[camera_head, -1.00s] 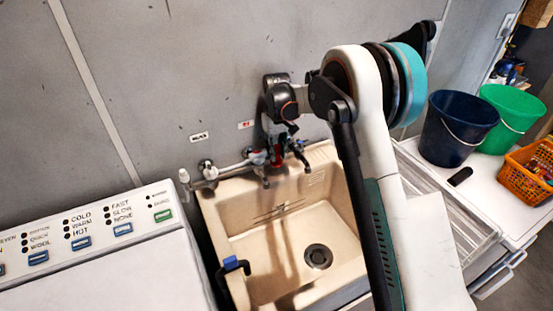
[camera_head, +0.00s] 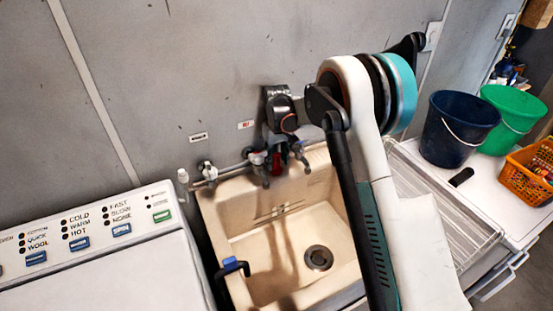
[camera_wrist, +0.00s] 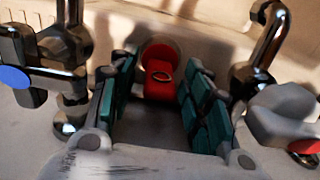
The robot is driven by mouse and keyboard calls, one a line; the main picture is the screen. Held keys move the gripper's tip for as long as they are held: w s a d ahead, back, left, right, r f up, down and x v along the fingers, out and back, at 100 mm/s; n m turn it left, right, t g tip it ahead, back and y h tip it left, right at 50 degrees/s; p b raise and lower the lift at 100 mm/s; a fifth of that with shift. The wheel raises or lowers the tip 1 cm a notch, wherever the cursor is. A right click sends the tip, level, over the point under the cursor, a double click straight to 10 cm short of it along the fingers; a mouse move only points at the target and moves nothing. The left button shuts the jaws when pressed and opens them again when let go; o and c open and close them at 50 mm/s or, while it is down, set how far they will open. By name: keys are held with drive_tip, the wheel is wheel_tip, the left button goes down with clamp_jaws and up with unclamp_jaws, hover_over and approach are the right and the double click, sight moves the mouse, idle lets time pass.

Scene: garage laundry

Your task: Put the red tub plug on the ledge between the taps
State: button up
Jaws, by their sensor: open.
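The red tub plug (camera_wrist: 160,80) shows in the wrist view between the spread fingers of my gripper (camera_wrist: 159,98), near their tips. A ring shows on its top. The gripper is open, with a gap visible beside the plug. The plug appears to be at the sink's back ledge (camera_wrist: 30,140), between the taps; whether it rests fully on it is hard to tell. The blue-marked tap (camera_wrist: 75,60) is left of the fingers and the red-marked tap (camera_wrist: 270,45) is right. In the head view a red patch shows under my wrist, and the gripper is partly hidden there.
The beige sink basin (camera_head: 250,240) with its drain (camera_head: 318,258) lies in front of the taps. A washing machine (camera_head: 100,240) stands left. A wire rack (camera_head: 440,215), dark bucket (camera_head: 455,130), green bucket (camera_head: 515,115) and orange basket (camera_head: 528,175) are right. The wall is close behind.

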drive_tip(key=shift+r, duration=0.1)
wheel_tip(320, 180, up, 12)
drive_tip(key=shift+r+p, duration=0.1)
drive_tip(key=shift+p, duration=1.05)
drive_tip(key=s+d+r+m+t, duration=0.1)
drive_tip(key=s+d+r+t, duration=0.1)
drive_tip(key=s+d+r, duration=0.45)
drive_tip(key=s+d+r+m+t, duration=0.1)
drive_tip(key=s+d+r, duration=0.2)
drive_tip(key=s+r, duration=0.65)
drive_tip(key=s+d+f+m+t, duration=0.1)
drive_tip(key=s+d+f+t, duration=0.1)
drive_tip(key=s, duration=1)
drive_tip(key=s+d+f+m+t, duration=0.1)
drive_tip(key=s+d, duration=0.3)
drive_tip(key=s, duration=0.8)
drive_tip(key=shift+f+m+t, duration=0.3)
drive_tip(key=shift+f+t, duration=0.15)
drive_tip(key=shift+t, duration=0.15)
